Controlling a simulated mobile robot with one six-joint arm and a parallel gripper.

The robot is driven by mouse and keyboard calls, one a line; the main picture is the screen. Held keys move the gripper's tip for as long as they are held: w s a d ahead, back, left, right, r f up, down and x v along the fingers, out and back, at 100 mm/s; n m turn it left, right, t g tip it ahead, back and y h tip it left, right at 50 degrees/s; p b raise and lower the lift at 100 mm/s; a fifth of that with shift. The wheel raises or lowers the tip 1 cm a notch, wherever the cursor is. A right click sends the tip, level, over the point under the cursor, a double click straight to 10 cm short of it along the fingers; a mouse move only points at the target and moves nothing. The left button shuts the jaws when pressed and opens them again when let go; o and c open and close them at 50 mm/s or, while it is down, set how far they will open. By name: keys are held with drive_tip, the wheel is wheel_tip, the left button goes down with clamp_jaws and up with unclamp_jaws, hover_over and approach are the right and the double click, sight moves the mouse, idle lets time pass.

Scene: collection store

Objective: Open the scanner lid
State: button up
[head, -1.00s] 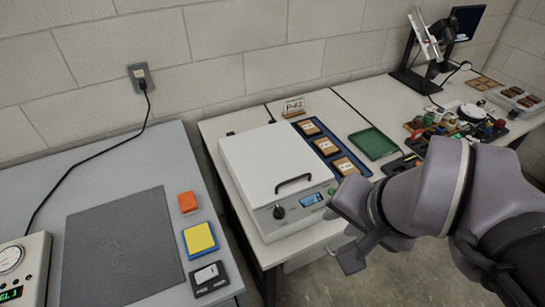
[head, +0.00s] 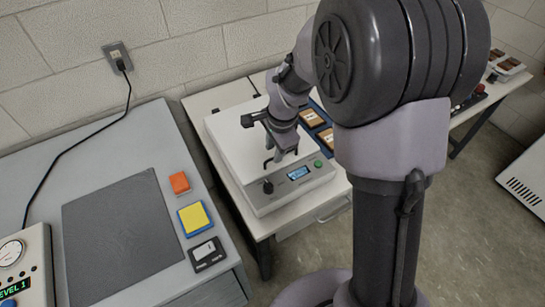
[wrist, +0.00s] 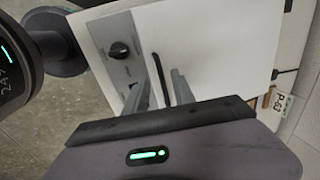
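The scanner is a white box whose flat white lid (head: 228,139) is down. Its front panel (head: 290,184) has a black dial and a small lit screen. The lid's black bar handle (wrist: 158,80) stands near the front edge. In the head view my arm and gripper (head: 262,135) partly hide the lid and handle. In the wrist view my gripper (wrist: 158,90) is open, with its two grey fingers apart on either side of the handle's line. I cannot tell whether either finger touches the handle.
A blue tray with brown boxes (head: 312,118) lies right of the scanner, partly behind my arm. On the left, a grey table holds a dark mat (head: 120,230), an orange block (head: 179,182), a yellow pad (head: 194,218) and a gauge box (head: 22,262). A gap separates the two tables.

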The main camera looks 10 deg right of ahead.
drive_tip(key=shift+w+a+f+b, duration=0.1)
drive_tip(key=shift+w+f+b, duration=0.05)
drive_tip(key=shift+f, duration=0.55)
drive_tip(key=shift+w+f+b, duration=0.15)
drive_tip(key=shift+f, duration=0.5)
clamp_jaws()
idle(0.4)
